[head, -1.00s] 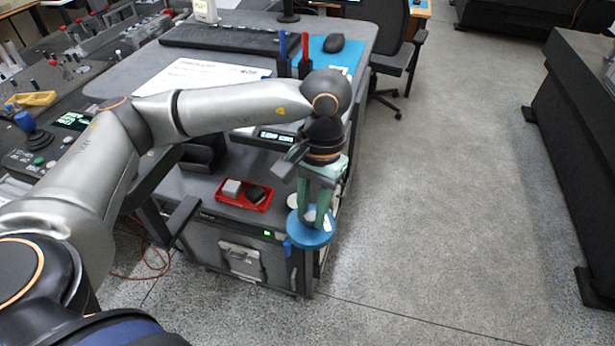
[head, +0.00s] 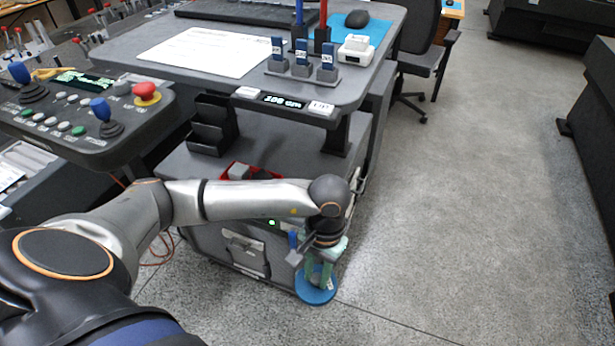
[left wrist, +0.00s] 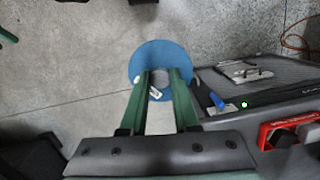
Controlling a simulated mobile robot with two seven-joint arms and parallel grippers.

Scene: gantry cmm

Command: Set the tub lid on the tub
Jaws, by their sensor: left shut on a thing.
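The tub lid is a round blue disc (head: 316,297) in the head view, beyond the front right corner of the low cabinet and over the floor. My left gripper (head: 320,275) is shut on it from above, its green fingers on the lid's middle. In the left wrist view the lid (left wrist: 147,56) lies across the fingertips (left wrist: 160,78), with grey floor around it. A small white label shows at its middle. I cannot make out the tub in either view. My right gripper is not in view.
The low dark cabinet (head: 205,238) stands left of the lid, with a red tray (head: 230,168) on top, partly behind my arm. The desk (head: 150,35) and a control panel (head: 85,110) are behind and left. The floor (head: 460,220) at right is clear.

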